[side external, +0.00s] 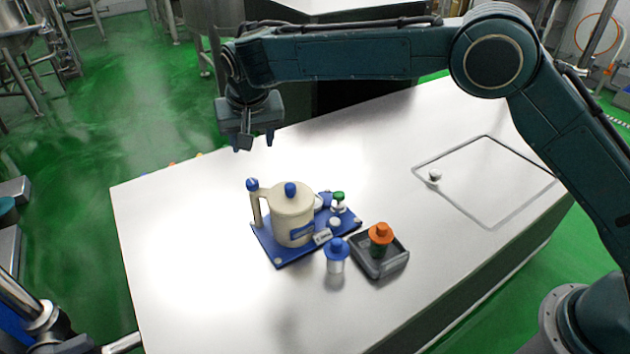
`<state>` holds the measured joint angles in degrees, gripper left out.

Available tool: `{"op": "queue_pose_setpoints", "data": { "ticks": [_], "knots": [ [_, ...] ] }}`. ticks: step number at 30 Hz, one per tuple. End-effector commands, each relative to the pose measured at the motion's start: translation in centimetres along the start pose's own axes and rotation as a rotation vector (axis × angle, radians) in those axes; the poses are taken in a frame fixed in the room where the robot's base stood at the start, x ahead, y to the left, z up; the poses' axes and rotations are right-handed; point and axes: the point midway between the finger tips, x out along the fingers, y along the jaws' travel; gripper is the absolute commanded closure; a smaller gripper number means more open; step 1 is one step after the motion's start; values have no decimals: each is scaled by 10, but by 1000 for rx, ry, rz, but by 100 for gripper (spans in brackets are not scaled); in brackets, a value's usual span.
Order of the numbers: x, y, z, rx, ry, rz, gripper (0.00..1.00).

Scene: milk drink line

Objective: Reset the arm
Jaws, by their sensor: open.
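My gripper (254,138) hangs at the end of my stretched-out arm, above the back edge of the white table (180,260). Its fingers point down, apart and empty, with nothing touching them. Below it and nearer the camera, a cream jug-like vessel (291,215) with a blue knob stands upright on a blue base plate (276,256). A green-capped piece (338,199) stands at the plate's right part. A blue-capped small bottle (336,258) stands in front of the plate.
A dark grey tray (391,266) holds an orange-capped dark bottle (380,238). The table's left part is clear. Steel tanks stand behind.

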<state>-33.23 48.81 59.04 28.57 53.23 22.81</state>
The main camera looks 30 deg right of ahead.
Motion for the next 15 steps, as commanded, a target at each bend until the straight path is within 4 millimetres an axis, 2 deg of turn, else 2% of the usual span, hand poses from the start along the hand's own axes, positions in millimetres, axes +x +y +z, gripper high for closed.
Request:
{"op": "queue_pose_setpoints", "data": {
  "ticks": [8,15],
  "knots": [
    [-52,52,-18,-18,4,-17,50],
    [-101,108,-20,-45,8,-34,50]
  ]
}}
